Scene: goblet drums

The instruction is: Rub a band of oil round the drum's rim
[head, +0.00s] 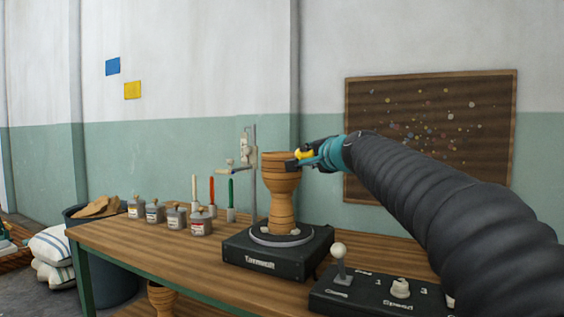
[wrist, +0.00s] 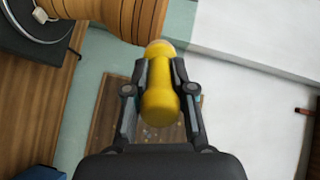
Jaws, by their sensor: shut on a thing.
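The drum (head: 281,192) is a goblet shape of banded tan wood, upright on the round plate of a black turntable (head: 278,250). Its wide rim is at the top. My gripper (head: 302,162) is at the right side of the drum, just below the rim. In the wrist view my gripper (wrist: 160,85) is shut on a yellow applicator (wrist: 160,100) with a pale tip. The pale tip is at or very near the drum wall (wrist: 135,18) in the wrist view; I cannot tell if it touches. No oil band can be made out on the wood.
A control box (head: 375,290) with a lever and knobs stands at the front right of the table (head: 150,250). Several grey cans (head: 201,222) and upright coloured sticks (head: 212,192) stand left of the drum. A metal stand (head: 252,175) rises close behind it.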

